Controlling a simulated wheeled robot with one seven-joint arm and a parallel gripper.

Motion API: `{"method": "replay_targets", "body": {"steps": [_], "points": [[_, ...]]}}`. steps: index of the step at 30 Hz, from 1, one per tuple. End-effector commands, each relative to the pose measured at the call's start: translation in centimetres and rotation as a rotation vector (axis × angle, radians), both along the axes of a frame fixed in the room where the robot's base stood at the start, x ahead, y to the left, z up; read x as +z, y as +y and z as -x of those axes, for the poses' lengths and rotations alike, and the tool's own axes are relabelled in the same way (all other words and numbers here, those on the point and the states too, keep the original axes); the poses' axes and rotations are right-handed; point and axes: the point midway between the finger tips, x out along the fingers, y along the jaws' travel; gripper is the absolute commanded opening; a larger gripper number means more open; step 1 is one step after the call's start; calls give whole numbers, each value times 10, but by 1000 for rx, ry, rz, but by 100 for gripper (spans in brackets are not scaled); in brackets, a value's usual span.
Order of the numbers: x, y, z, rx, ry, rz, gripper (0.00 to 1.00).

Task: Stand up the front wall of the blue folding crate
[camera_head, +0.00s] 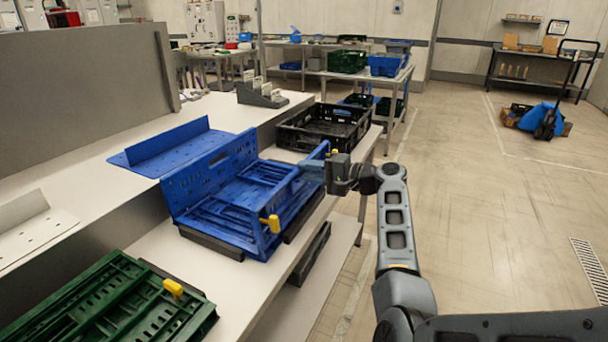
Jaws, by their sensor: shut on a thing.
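The blue folding crate (205,228) sits on the white bench at the middle left. Its long wall on the left (208,172) stands up. Slatted blue panels lie folded low inside it. The front wall (290,207) is on the right side, towards my arm, and looks partly raised; its exact tilt is hard to tell. A yellow tab (271,223) shows at its near end. My gripper (312,170) comes in from the right and is shut on the front wall near its far end. The fingertips are partly hidden against the blue plastic.
A green folded crate (105,305) with a yellow tab lies nearer on the bench. A black crate (322,128) stands just beyond the blue one. A blue flat panel with a raised flange (175,145) lies on the upper shelf. The floor to the right is open.

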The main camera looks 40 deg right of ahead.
Motion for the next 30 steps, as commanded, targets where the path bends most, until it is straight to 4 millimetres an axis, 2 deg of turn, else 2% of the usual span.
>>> {"method": "replay_targets", "body": {"steps": [18,19,26,30], "points": [[-8,-2,6,0,15,1,0],[-8,-2,6,0,15,1,25],[-7,-2,6,0,13,0,47],[-6,-2,5,0,10,1,49]]}}
